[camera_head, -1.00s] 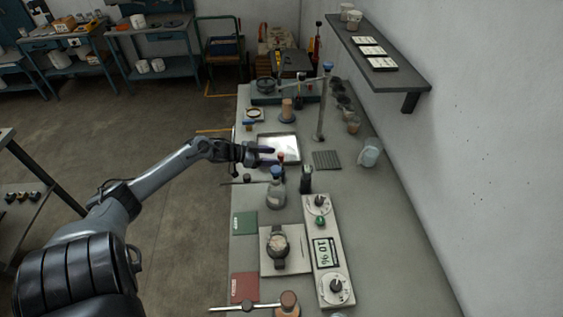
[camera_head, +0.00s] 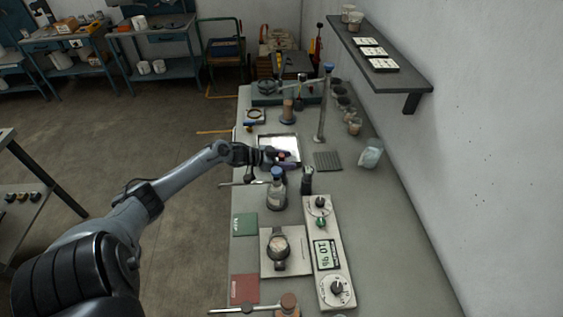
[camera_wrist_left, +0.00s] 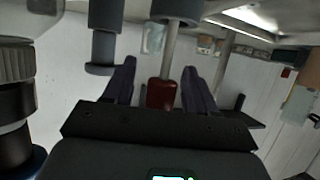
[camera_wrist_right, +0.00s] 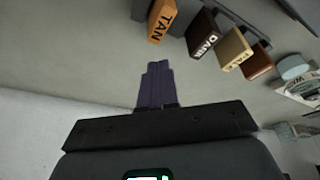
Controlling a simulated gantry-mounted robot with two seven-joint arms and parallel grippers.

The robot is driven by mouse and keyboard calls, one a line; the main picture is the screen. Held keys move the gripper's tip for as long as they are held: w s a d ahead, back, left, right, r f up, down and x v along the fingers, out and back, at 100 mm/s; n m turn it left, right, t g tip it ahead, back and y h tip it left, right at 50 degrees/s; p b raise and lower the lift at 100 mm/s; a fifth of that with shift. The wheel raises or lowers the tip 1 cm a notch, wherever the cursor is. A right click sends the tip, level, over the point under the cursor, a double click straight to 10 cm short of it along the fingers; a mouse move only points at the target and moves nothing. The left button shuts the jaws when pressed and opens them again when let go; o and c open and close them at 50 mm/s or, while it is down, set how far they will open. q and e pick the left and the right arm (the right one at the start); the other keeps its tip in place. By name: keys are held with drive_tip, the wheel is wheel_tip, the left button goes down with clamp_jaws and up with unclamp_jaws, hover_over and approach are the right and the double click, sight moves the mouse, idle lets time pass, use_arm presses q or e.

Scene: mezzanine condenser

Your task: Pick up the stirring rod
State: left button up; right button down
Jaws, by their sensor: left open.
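In the left wrist view, a thin grey rod with a dark red end (camera_wrist_left: 161,94), which looks like the stirring rod, stands between the purple fingers of my left gripper (camera_wrist_left: 160,85). The fingers are apart, with a gap on each side of the red end. In the head view my left gripper (camera_head: 280,157) is over the bench by the bright tray (camera_head: 283,142), with a small red spot at its fingers. The rod's shaft is hard to make out there. My right gripper (camera_wrist_right: 154,84) shows only in its wrist view, fingers together and empty.
A blue-capped bottle (camera_head: 276,190) and a dark upright object (camera_head: 307,180) stand just in front of my left gripper. A tall metal stand (camera_head: 322,105) rises behind it. A beaker (camera_head: 371,154) is to the right. Labelled blocks (camera_wrist_right: 205,36) lie ahead of my right gripper.

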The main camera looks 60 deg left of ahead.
use_arm(q)
drive_tip(key=shift+c, duration=0.2)
drive_tip(key=c, duration=1)
